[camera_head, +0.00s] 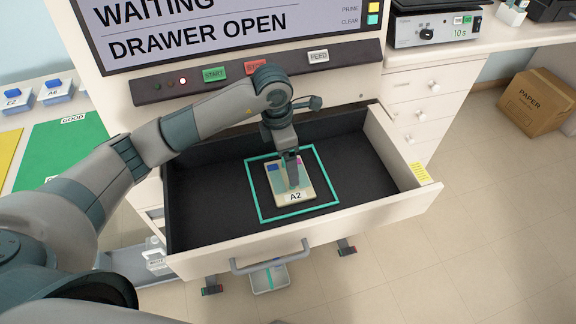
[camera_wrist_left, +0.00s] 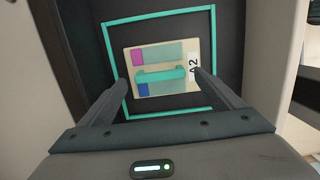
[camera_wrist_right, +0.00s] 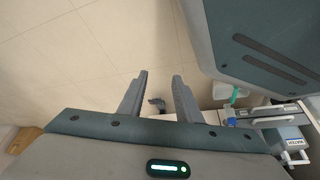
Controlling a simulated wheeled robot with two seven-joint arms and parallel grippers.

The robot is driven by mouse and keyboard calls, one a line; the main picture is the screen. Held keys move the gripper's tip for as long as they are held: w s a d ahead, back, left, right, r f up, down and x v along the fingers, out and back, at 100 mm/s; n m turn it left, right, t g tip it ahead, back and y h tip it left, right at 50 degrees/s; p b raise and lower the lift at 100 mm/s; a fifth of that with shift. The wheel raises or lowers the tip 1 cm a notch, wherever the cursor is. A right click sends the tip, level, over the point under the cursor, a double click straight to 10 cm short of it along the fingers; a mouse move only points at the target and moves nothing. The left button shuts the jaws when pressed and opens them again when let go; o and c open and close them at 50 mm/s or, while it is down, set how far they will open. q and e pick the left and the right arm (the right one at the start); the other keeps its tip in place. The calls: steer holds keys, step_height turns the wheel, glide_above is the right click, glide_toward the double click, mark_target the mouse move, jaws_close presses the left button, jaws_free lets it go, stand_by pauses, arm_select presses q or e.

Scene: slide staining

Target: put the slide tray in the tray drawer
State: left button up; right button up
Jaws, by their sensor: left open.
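The slide tray (camera_head: 284,199) is a flat cream plate with a label reading A2. It lies in the open tray drawer (camera_head: 215,210), inside a teal square outline on the dark drawer floor. In the left wrist view the tray (camera_wrist_left: 160,57) shows a teal handle (camera_wrist_left: 160,74), a magenta patch and a blue patch. My left gripper (camera_head: 291,180) is over the tray with fingers apart. In the left wrist view its fingers (camera_wrist_left: 161,80) stand either side of the handle, with gaps visible. My right gripper (camera_wrist_right: 160,77) is open and empty, above the floor.
The machine screen (camera_head: 190,30) reads WAITING, DRAWER OPEN. Below it are START and FEED buttons. The drawer handle (camera_head: 270,262) is at the front. A green mat (camera_head: 60,150) marked GOOD and blue-topped trays E2 and A6 lie left. A paper box (camera_head: 538,102) stands right.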

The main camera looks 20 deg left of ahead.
arm_select(q)
step_height(320, 180, up, 8)
steer(key=b, duration=0.1)
steer(key=shift+s+a, duration=0.3)
steer(key=shift+a, duration=0.1)
arm_select(e)
steer(key=shift+s+d+f+g, duration=0.15)
steer(key=shift+s+d+g, duration=0.25)
steer(key=shift+d, duration=0.3)
stand_by(0.5)
